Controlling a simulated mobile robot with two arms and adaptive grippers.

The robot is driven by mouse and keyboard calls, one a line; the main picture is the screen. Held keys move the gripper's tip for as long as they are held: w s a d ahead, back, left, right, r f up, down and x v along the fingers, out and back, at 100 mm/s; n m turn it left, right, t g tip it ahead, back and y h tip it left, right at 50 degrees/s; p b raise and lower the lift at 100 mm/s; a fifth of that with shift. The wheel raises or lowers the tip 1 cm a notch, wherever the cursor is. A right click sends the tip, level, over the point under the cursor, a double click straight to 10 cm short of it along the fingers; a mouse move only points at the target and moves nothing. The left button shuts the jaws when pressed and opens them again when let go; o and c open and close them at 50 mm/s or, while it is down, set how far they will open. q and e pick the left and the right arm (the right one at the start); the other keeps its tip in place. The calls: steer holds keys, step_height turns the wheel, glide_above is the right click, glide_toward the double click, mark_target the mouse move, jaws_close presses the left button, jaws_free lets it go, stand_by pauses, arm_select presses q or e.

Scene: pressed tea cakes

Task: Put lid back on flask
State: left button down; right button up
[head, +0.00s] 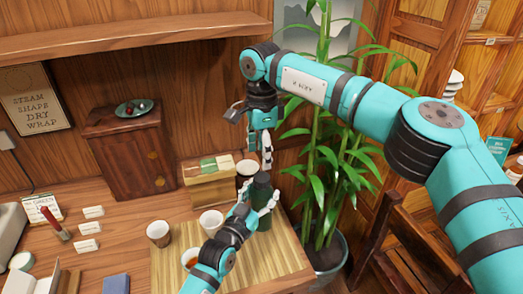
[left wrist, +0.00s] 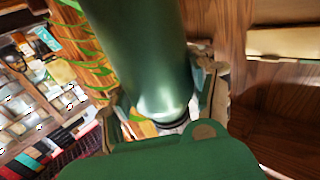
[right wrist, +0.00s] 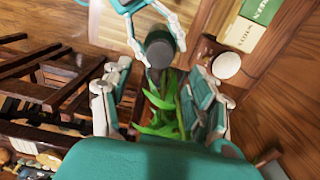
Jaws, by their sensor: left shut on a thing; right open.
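The dark green flask (head: 262,188) is upright at the right end of the slatted tea tray (head: 170,270). My left gripper (head: 258,206) is shut around its body. The flask's green side fills the middle of the left wrist view (left wrist: 150,60). My right gripper (head: 267,158) is open and empty, pointing down just above the flask. In the right wrist view, the flask's dark round top (right wrist: 160,45) lies beyond the spread fingers (right wrist: 157,98). I cannot tell whether that top is the lid, and I see no separate lid. I cannot tell whether the flask's base touches the tray.
A leafy plant (head: 335,165) and a chair (head: 410,235) are to the right.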

mark_target(262, 177)
steer(key=shift+f, duration=4)
jaws_close()
steer(key=m, duration=1.1)
steer(key=shift+m, duration=0.4)
steer(key=m, duration=0.3)
steer(key=shift+o, duration=0.8)
jaws_free()
